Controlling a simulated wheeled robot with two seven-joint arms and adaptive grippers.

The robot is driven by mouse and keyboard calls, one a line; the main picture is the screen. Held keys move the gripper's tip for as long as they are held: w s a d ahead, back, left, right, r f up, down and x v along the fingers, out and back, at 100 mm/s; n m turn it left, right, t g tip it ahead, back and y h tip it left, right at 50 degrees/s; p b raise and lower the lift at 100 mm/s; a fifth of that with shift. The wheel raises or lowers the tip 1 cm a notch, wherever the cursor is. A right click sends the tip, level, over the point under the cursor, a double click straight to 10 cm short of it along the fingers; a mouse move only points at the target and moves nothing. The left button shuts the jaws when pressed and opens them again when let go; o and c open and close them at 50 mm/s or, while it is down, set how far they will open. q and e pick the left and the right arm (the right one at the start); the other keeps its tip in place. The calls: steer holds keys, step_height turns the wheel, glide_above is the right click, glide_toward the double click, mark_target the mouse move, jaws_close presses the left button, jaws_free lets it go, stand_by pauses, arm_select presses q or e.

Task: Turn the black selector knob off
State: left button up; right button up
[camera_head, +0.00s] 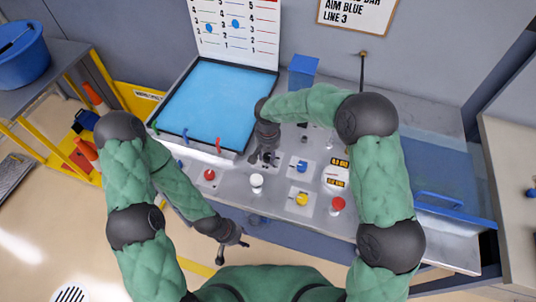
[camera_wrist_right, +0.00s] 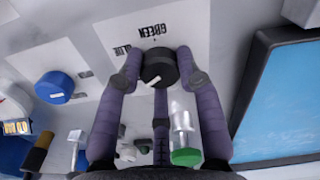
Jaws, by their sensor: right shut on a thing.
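The black selector knob (camera_wrist_right: 158,66) sits on a white plate lettered GREEN and BLUE, seen upside down in the right wrist view. Its white pointer mark slants toward the lower left of that view. My right gripper (camera_wrist_right: 161,76) is shut on the knob, with fingers on both sides of it. In the head view my right gripper (camera_head: 264,157) reaches down onto the panel and hides most of the knob. My left gripper (camera_head: 233,247) hangs in front of the panel's near edge, its fingers apart and empty.
The grey panel also has a blue knob (camera_head: 302,166), a red knob (camera_head: 209,175), a white knob (camera_head: 257,181), a yellow knob (camera_head: 301,199) and a red button (camera_head: 338,204). Behind is a tray of blue liquid (camera_head: 215,100) with small coloured taps along its front.

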steer(key=shift+s+n, duration=0.1)
steer(key=shift+n, duration=0.2)
steer(key=n+p, duration=0.2)
steer(key=n, duration=0.2)
steer(key=shift+n, duration=0.4)
steer(key=n+p, duration=0.2)
steer(key=n, duration=0.4)
steer(key=shift+f, duration=0.1)
steer(key=shift+n, duration=0.3)
steer(key=o, duration=1.1)
steer(key=shift+d, duration=0.1)
steer(key=shift+o, duration=0.2)
